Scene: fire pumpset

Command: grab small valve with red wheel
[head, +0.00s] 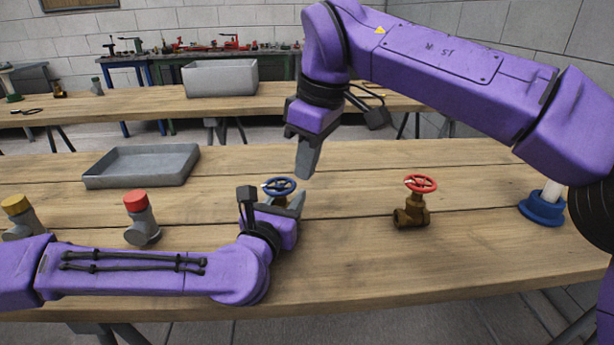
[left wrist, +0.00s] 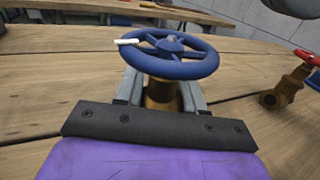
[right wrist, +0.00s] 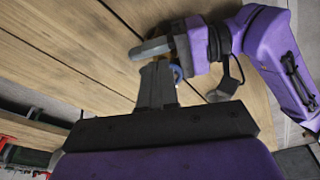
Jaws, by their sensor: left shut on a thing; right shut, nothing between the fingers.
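The small brass valve with a red wheel (head: 413,203) stands upright on the table, right of centre in the head view, with no gripper touching it. Its edge also shows at the right of the left wrist view (left wrist: 290,84). A similar brass valve with a blue wheel (head: 279,188) stands left of it. My left gripper (left wrist: 160,92) is shut on the blue-wheel valve, its fingers on either side of the brass body below the wheel. My right gripper (head: 308,165) is shut and empty, pointing down above the table just behind and right of the blue wheel.
A grey tray (head: 142,167) lies at the back left. A red-capped fitting (head: 141,218) and a yellow-capped fitting (head: 18,217) stand at the left. A blue-based item (head: 542,208) stands at the right. The table between the two valves is clear.

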